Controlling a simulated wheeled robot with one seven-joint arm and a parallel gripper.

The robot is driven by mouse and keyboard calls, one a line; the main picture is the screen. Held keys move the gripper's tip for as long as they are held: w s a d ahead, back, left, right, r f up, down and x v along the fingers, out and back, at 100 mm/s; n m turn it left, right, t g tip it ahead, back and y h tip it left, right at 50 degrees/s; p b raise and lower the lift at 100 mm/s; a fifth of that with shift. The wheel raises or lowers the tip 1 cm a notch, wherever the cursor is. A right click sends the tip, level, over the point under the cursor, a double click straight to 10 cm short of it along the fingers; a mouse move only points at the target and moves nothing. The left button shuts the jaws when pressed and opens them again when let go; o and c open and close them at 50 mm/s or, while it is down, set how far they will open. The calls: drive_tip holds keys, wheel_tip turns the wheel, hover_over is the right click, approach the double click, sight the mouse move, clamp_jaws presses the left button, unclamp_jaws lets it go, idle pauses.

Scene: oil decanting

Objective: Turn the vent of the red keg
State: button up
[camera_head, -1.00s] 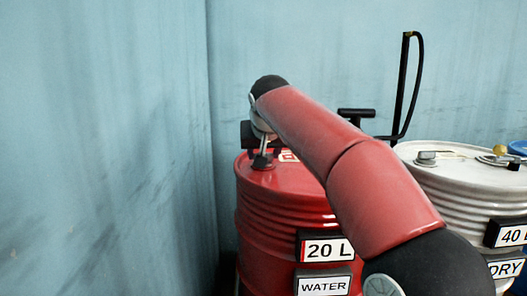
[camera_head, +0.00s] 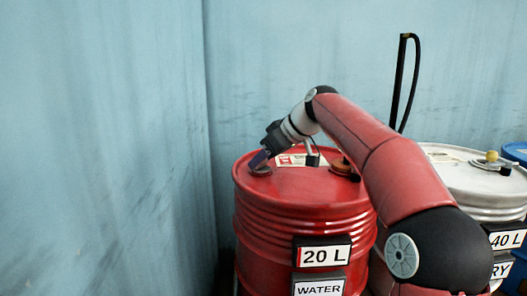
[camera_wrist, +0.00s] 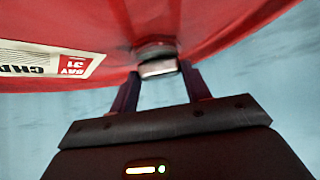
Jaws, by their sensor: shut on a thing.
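The red keg (camera_head: 290,220) stands in the middle of the head view, marked "20 L" and "WATER". Its vent (camera_head: 261,170), a small dark round fitting, is at the left of its top. My gripper (camera_head: 262,160) reaches down to it, tilted, from the upper right. In the wrist view my two dark fingers (camera_wrist: 158,78) are shut on either side of the vent (camera_wrist: 157,67), which has a pale metal end face. The fingers partly cover the vent in the head view.
A second, brownish fitting (camera_head: 344,168) is on the red keg's top, beside my arm. A white keg (camera_head: 450,175) marked "40 L" stands close on the right, with a blue one (camera_head: 516,152) beyond. A blue wall corner is close behind and left.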

drive_tip(key=n+g, duration=0.1)
drive_tip(key=n+y+p, duration=0.1)
drive_tip(key=shift+w+d+r+n+g, duration=0.1)
drive_tip(key=shift+w+n+g, duration=0.1)
drive_tip(key=shift+n+g, duration=0.2)
drive_tip(key=shift+w+n+g+y, duration=0.1)
drive_tip(key=shift+n+g+y, duration=0.3)
drive_tip(key=shift+n+g, duration=0.95)
drive_tip(key=shift+c, duration=0.2)
drive_tip(key=shift+n, duration=0.25)
drive_tip(key=o, duration=1)
